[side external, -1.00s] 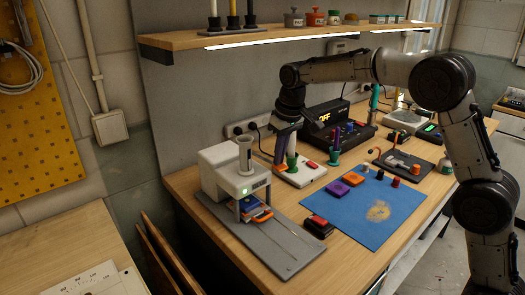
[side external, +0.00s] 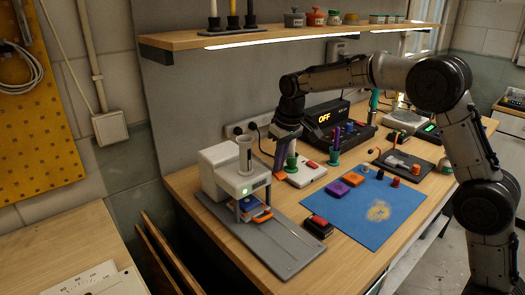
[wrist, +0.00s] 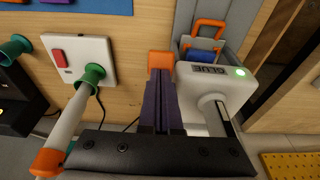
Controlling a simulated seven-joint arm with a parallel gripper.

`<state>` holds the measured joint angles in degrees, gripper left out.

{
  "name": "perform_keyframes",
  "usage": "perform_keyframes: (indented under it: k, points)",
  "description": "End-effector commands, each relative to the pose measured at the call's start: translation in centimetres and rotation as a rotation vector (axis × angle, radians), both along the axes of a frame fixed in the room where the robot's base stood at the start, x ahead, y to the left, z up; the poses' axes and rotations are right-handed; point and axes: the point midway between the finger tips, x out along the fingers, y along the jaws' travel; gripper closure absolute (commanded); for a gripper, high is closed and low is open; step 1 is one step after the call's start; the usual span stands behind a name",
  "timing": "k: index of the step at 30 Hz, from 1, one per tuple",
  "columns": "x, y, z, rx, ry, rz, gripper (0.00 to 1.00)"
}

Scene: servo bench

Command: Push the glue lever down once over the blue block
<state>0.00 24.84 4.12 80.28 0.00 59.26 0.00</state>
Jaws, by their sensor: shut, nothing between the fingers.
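The white glue machine (side external: 232,172) stands at the left of the bench with a green light lit; its GLUE label shows in the wrist view (wrist: 205,70). The blue block (side external: 249,202) sits under its front, by an orange handle; it also shows in the wrist view (wrist: 200,57). An orange lever end (wrist: 160,60) sticks out beside the machine, partly hidden by my fingers. My gripper (wrist: 160,78) is shut and empty, its tips at the orange end; I cannot tell whether they touch. In the side view my gripper (side external: 279,168) is just right of the machine.
A white base with a red switch (side external: 306,164) and a green-footed post (wrist: 75,110) stands close beside my gripper. A grey plate (side external: 285,245) runs forward from the machine. A blue mat (side external: 385,222) and a black-and-red box (side external: 318,226) lie to the right.

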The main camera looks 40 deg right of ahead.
Motion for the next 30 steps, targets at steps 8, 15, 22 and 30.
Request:
perform_keyframes:
  k: [8,15,22,30]
  points:
    - [0.0,0.0,0.3,0.000,0.000,0.000,1.00]
    - [0.0,0.0,2.1,0.000,-0.001,0.000,1.00]
    - [0.0,0.0,3.8,0.000,0.000,0.000,1.00]
    - [0.0,0.0,5.7,0.000,0.001,0.000,1.00]
